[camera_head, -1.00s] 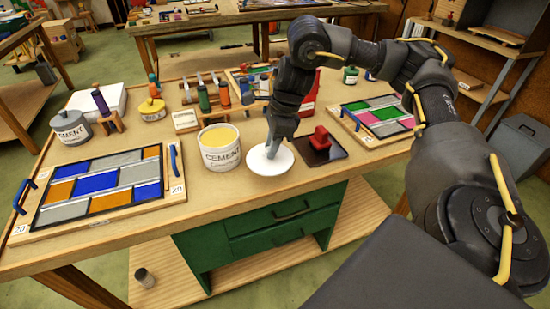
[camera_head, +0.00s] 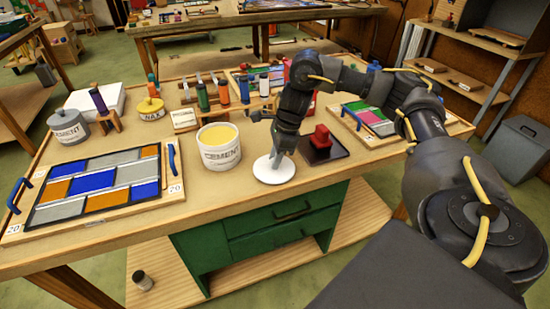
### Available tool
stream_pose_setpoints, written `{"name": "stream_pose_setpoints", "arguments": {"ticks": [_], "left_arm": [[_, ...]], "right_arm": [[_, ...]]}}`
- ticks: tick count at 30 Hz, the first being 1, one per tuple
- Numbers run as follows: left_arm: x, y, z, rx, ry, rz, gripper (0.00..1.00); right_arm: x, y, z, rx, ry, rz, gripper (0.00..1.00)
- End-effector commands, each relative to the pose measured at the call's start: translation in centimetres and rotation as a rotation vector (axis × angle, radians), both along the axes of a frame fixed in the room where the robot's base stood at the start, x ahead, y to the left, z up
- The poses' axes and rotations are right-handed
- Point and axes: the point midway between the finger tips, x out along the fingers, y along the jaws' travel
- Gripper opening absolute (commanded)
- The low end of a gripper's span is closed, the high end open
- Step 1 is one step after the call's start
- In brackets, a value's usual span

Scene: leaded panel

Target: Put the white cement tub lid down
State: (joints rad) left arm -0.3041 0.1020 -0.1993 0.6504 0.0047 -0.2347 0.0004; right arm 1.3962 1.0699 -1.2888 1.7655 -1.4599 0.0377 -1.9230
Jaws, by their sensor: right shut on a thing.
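The white round cement tub lid (camera_head: 274,170) is at the front of the bench, just right of the open white cement tub (camera_head: 219,150), whose yellowish contents show. My right gripper (camera_head: 276,156) points down at the lid from above and is shut on it, apparently by its middle. The lid looks level and low, at about the bench top; I cannot tell whether it touches the wood. The fingertips are small and partly hidden by the wrist. My left gripper is not in view.
A red block on a dark plate (camera_head: 339,148) lies close to the right of the lid. The bench's front edge (camera_head: 250,197) is just below it. A leaded panel (camera_head: 100,184) fills the left; another (camera_head: 375,116) lies right. Bottles stand behind.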

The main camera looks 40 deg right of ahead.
Motion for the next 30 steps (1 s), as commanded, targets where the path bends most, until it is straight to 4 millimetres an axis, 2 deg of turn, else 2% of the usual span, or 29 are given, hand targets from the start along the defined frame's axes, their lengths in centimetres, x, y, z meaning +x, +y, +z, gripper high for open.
{"name": "stream_pose_setpoints", "arguments": {"ticks": [8, 9, 14, 23, 26, 30], "left_arm": [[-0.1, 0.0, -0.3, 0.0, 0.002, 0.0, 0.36], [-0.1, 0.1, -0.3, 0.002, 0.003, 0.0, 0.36], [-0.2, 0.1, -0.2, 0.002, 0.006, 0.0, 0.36], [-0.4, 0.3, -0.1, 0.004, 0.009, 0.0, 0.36], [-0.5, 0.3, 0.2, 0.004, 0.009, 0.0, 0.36], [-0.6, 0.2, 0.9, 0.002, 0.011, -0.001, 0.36]], "right_arm": [[0.0, 0.0, -0.3, 0.0, 0.0, 0.0, 0.02], [0.0, 0.0, -0.4, 0.0, 0.0, 0.0, 0.25], [0.0, 0.0, -0.3, 0.0, 0.0, 0.0, 0.46], [0.0, 0.0, 0.0, 0.0, 0.0, 0.0, 0.46], [0.0, -0.1, 0.8, 0.0, -0.002, 0.0, 0.46], [-0.3, -0.6, 3.2, -0.001, -0.005, 0.0, 0.46]]}}
